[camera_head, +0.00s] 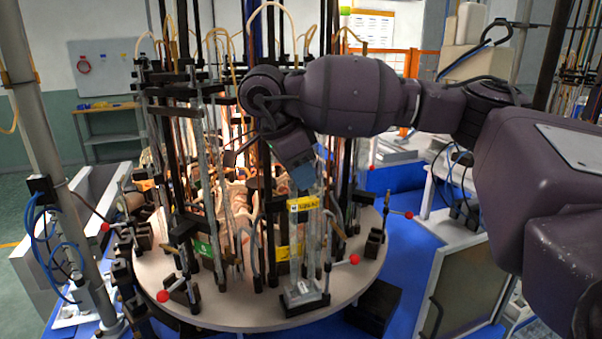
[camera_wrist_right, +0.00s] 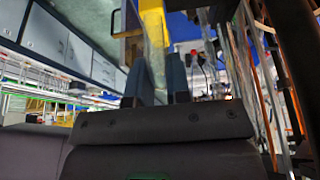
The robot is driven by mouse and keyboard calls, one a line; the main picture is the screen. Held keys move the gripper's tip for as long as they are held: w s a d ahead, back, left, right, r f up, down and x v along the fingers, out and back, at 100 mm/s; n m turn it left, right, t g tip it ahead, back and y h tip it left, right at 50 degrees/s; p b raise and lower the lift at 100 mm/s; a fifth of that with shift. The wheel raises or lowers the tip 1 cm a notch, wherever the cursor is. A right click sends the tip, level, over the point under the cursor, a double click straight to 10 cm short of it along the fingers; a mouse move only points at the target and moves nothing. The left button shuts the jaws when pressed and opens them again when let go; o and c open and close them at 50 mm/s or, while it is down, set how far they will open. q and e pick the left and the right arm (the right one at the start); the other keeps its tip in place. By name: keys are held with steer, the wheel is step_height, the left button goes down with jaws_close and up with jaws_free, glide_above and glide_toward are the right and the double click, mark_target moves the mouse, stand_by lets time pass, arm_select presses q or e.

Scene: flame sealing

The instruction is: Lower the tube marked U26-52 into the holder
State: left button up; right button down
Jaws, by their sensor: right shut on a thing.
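A clear glass tube with a yellow label (camera_head: 304,203) stands about upright at the front of the round table in the head view. The label's print is too small to read. My right gripper (camera_head: 303,180) is shut on the tube just above the label. In the right wrist view the tube (camera_wrist_right: 156,50) runs between the two dark fingers (camera_wrist_right: 160,80), with the yellow label beyond them.
The round table (camera_head: 238,314) carries several dark rods, clamps, hoses and glass tubes, close to my right gripper on its left. Red-knobbed levers (camera_head: 353,260) stick out around the rim. A green label (camera_head: 203,248) hangs left of the tube.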

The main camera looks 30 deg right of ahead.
mark_target(301, 200)
steer(key=shift+f, duration=0.55)
stand_by(0.4)
steer(key=shift+f+b, duration=0.9)
steer(key=shift+f, duration=0.2)
stand_by(0.4)
steer(key=c, duration=1)
jaws_free()
steer(key=shift+r, duration=0.15)
steer(key=shift+r+p, duration=0.8)
steer(key=shift+r, duration=0.25)
steer(key=shift+r+p, duration=1)
steer(key=shift+r, duration=0.1)
